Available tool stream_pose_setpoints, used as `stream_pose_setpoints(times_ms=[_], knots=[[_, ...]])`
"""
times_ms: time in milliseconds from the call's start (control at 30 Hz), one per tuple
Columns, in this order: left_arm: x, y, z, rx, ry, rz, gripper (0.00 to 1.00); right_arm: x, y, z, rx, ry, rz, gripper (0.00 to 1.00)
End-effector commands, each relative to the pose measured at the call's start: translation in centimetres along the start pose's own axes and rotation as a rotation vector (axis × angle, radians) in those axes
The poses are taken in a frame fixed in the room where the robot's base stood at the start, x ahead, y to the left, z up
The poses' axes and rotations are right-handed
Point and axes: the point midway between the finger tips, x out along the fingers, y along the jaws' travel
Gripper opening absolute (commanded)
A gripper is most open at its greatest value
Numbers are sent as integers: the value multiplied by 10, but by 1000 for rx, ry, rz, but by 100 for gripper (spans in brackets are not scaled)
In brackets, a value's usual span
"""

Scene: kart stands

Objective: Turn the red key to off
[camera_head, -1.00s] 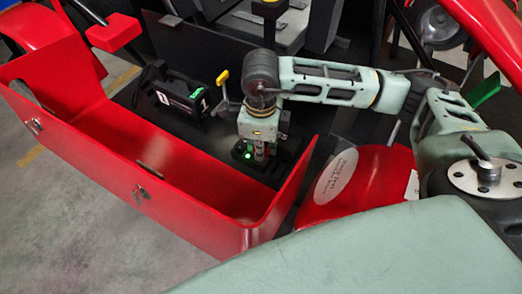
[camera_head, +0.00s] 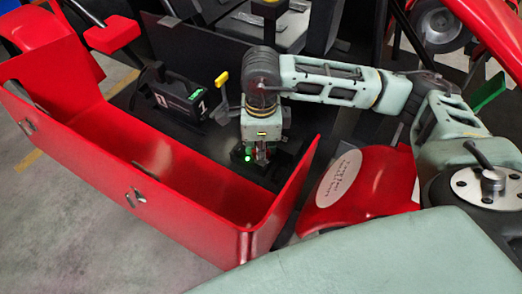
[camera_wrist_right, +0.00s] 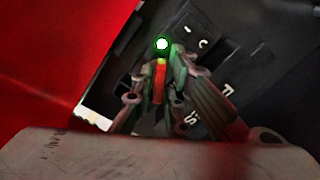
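The red key (camera_wrist_right: 159,84) shows in the right wrist view as a narrow red piece with a yellowish end, standing at a black panel (camera_wrist_right: 205,45). A green light (camera_wrist_right: 162,44) glows just beyond it and also shows in the head view (camera_head: 248,158). My right gripper (camera_wrist_right: 164,62) points down at the panel, with its fingers drawn close on both sides of the key. It looks shut on the key, though the contact is partly hidden. In the head view the right gripper (camera_head: 262,152) covers the key. My left gripper is not in view.
A red side pod wall (camera_head: 155,205) runs along the left and front of the panel, close to the gripper. A black box with white digits (camera_head: 180,98) and a yellow-topped lever (camera_head: 221,82) stand to the left. A red seat-like part (camera_head: 375,180) lies at the right.

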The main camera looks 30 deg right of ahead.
Motion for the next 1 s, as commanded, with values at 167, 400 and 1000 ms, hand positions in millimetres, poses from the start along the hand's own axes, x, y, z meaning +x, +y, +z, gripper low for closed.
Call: stream_pose_setpoints(times_ms=[167,400,1000], knots=[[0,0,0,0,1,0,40,0,0,0,1,0,1,30],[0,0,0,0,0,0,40,0,0,0,1,0,1,30],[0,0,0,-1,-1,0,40,-94,0,0,0,-3,-3,30]])
